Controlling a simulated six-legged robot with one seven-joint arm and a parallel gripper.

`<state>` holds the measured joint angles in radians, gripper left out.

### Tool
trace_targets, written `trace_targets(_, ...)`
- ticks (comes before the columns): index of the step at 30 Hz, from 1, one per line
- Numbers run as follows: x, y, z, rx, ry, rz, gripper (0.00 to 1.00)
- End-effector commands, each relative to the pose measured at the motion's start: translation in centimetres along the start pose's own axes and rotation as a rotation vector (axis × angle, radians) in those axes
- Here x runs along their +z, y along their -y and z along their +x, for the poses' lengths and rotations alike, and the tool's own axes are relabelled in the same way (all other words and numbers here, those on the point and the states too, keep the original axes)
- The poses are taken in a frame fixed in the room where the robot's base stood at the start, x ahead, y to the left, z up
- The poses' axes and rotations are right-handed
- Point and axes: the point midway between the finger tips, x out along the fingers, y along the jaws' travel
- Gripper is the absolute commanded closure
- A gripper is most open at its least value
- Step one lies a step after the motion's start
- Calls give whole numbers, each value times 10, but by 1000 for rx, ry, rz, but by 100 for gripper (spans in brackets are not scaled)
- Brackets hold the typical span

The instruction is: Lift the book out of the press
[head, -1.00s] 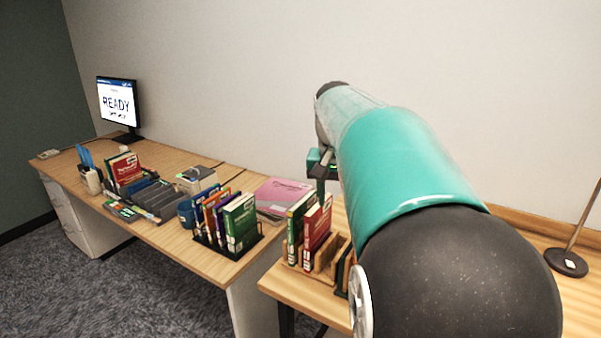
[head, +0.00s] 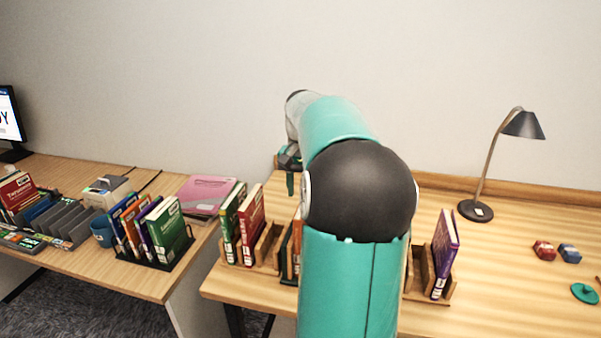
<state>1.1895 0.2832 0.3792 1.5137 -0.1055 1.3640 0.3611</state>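I cannot make out a press in the head view; my arm blocks the middle of the right desk. Part of my gripper (head: 290,165) shows at the far end of my arm, above the back left of the right desk. Its fingers are mostly hidden, so I cannot tell whether it is open or holds anything. A green book (head: 229,222) and a red book (head: 251,222) stand in a wooden rack (head: 268,250) left of my arm. A purple book (head: 443,252) stands tilted in a wooden rack (head: 418,285) right of my arm.
A lamp (head: 475,211) stands at the right desk's back. Small red (head: 543,250) and blue (head: 570,253) items lie at right. The left desk holds a pink book (head: 207,195), a blue mug (head: 102,231) and a black rack of books (head: 160,252). The desk around the lamp is clear.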

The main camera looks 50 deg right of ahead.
Motion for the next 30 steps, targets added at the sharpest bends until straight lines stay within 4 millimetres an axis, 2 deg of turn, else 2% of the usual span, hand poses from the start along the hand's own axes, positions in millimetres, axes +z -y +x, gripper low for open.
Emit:
trace_targets(6,0,0,41,1,3,2,56)
trace_targets(12,0,2,66,1,1,1,56)
trace_targets(17,0,3,74,0,0,1,56)
trace_targets(23,0,3,75,0,0,1,56)
trace_targets(25,0,3,74,0,0,1,64)
trace_targets(30,0,3,74,0,0,1,98)
